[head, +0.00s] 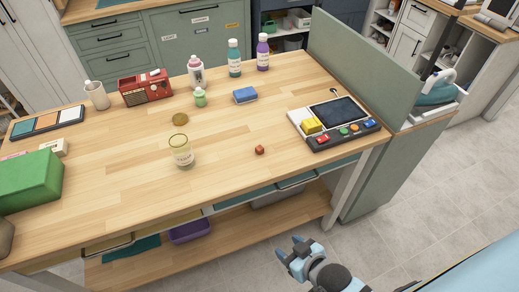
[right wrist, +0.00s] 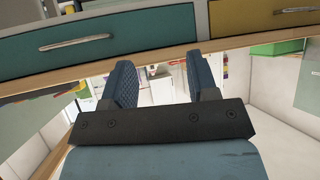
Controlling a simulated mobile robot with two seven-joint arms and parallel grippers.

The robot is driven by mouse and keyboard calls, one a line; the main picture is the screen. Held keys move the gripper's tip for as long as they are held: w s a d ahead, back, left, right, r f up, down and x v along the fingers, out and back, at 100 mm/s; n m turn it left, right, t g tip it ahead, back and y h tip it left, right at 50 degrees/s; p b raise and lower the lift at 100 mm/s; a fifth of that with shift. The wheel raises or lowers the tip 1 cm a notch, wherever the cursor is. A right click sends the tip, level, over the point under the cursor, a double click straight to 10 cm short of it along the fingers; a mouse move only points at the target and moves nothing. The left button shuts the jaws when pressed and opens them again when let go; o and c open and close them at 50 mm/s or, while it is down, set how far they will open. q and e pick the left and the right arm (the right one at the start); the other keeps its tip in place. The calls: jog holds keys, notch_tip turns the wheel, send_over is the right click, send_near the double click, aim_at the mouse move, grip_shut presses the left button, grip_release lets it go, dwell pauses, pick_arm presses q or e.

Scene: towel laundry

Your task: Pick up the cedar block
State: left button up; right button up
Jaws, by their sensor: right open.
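The cedar block is most likely the small reddish-brown cube (head: 259,149) on the wooden table, right of the glass jar and near the table's front edge. My right gripper (head: 292,247) is off the table's front side, over the floor, below and to the right of the cube in the head view. It is apart from the cube. In the right wrist view its two blue fingers (right wrist: 162,78) are spread with nothing between them. The cube does not show in the right wrist view. My left gripper is not in view.
A glass jar (head: 181,152) stands left of the cube, with a round lid (head: 180,119) behind it. A device with buttons (head: 344,141) is to the right, a blue sponge (head: 245,95) behind. Drawers (right wrist: 66,44) line the table's front. The wood around the cube is clear.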

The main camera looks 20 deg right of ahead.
jog(key=w+a+r+n+g+b, duration=0.25)
jog(key=w+n+g, duration=0.2)
jog(key=w, duration=0.45)
jog(key=w+a+r+n+g+b, duration=0.1)
jog(key=w+a+n+g+b, duration=0.25)
jog(key=w+n, duration=0.35)
jog(key=w+d+r+n, duration=0.1)
jog(key=w+r, duration=0.1)
jog(key=w, duration=0.1)
jog(key=w+d+r+n+g+h+b, duration=0.1)
jog(key=w+d+r, duration=0.1)
jog(key=w, duration=0.1)
jog(key=w+d+r+n+g+b, duration=0.1)
jog(key=w+r+n, duration=0.1)
jog(key=w, duration=0.1)
jog(key=shift+w+d+r+h, duration=0.15)
jog(key=shift+w+d+h, duration=0.05)
jog(key=shift+d+h, duration=0.1)
jog(key=w+d+r+n+g+h, duration=0.1)
jog(key=w+d+r+n+h, duration=0.15)
jog(key=w+d+r, duration=0.55)
send_over(260, 150)
jog(key=w+d, duration=0.1)
jog(key=shift+y, duration=0.45)
notch_tip(260, 150, down, 7)
jog(key=shift+w+d+f, duration=0.15)
jog(key=shift+f, duration=0.05)
jog(key=shift+f+p, duration=0.3)
jog(key=shift+f, duration=2.45)
